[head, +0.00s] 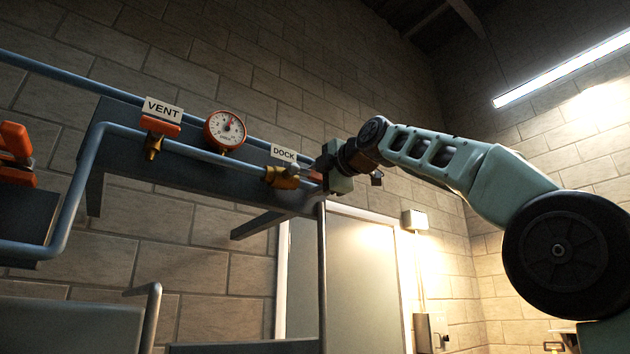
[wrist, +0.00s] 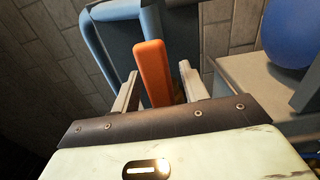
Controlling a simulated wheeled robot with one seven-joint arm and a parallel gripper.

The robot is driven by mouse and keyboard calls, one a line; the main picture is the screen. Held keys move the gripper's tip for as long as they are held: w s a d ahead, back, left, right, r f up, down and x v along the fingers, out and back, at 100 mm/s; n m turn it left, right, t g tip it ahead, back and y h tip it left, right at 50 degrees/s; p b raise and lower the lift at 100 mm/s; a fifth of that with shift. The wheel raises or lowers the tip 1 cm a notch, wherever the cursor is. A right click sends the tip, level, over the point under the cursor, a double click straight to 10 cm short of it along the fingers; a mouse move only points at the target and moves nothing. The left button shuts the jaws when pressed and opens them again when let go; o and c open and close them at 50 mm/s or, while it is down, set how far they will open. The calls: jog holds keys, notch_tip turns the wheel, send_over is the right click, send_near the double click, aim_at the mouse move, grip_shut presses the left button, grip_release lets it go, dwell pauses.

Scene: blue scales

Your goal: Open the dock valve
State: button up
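The dock valve (head: 283,178) has a brass body on the blue pipe below the white DOCK label (head: 283,153). Its orange handle (wrist: 152,70) stands between my fingers in the wrist view. In the head view only a small orange bit of the handle shows beside my gripper (head: 322,174), just right of the brass body. In the wrist view my gripper (wrist: 158,68) is open, with one finger on each side of the handle. A gap shows on both sides, so the fingers look apart from it. The valve body is mostly hidden in the wrist view.
The vent valve (head: 154,145) with an orange handle and VENT label (head: 163,109) is further left on the pipe. A red-rimmed gauge (head: 225,131) sits between the valves. Another orange handle (head: 15,140) is at far left. A blue rounded object (wrist: 291,32) is at the wrist view's right.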

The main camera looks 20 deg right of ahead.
jog(key=b+v, duration=0.7)
jog(key=v, duration=1)
jog(key=shift+s, duration=0.2)
jog(key=shift+r, duration=0.1)
